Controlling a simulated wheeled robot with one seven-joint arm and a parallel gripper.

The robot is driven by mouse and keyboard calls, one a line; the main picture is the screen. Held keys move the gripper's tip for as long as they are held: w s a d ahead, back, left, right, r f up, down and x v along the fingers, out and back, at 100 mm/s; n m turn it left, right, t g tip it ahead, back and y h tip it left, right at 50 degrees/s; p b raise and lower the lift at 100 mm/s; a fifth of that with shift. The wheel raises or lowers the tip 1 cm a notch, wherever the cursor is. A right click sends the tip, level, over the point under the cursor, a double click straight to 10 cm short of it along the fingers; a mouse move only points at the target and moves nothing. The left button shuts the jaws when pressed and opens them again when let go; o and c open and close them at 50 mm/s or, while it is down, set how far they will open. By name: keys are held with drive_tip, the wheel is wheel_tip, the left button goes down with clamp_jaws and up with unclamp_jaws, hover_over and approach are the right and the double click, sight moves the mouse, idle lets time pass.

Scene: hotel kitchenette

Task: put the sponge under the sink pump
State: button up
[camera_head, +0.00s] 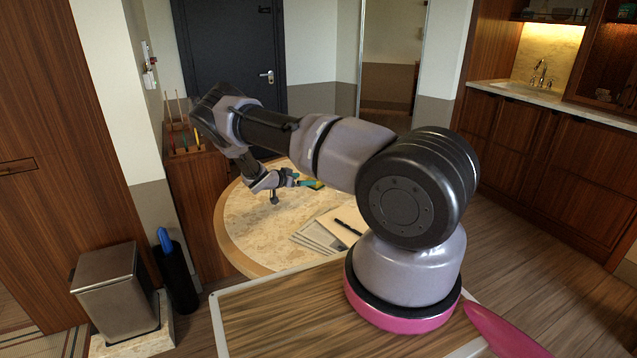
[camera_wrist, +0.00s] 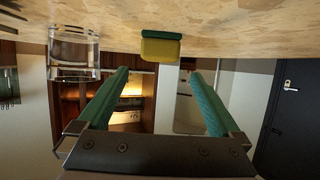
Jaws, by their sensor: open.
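The sponge (camera_wrist: 160,48), yellow with a green layer, lies on the pale round table (camera_head: 250,215), which appears upside down at the top of the wrist view. In the head view it is a small yellow-green patch (camera_head: 318,186) by the teal fingers. My gripper (camera_wrist: 159,75) is open and empty, its two teal fingers spread on either side of the sponge's line, with the sponge beyond the tips. The sink (camera_head: 522,91) with a metal tap (camera_head: 540,72) is in the far counter at the right. I cannot make out a separate pump.
A clear glass (camera_wrist: 74,52) stands on the table left of the sponge in the wrist view. Papers (camera_head: 318,234) and a dark pen (camera_head: 348,227) lie on the table's near side. A metal bin (camera_head: 105,290) stands at lower left. Open wooden floor lies before the counter.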

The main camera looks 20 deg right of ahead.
drive_tip(key=x, duration=0.8)
drive_tip(key=shift+d+f, duration=0.1)
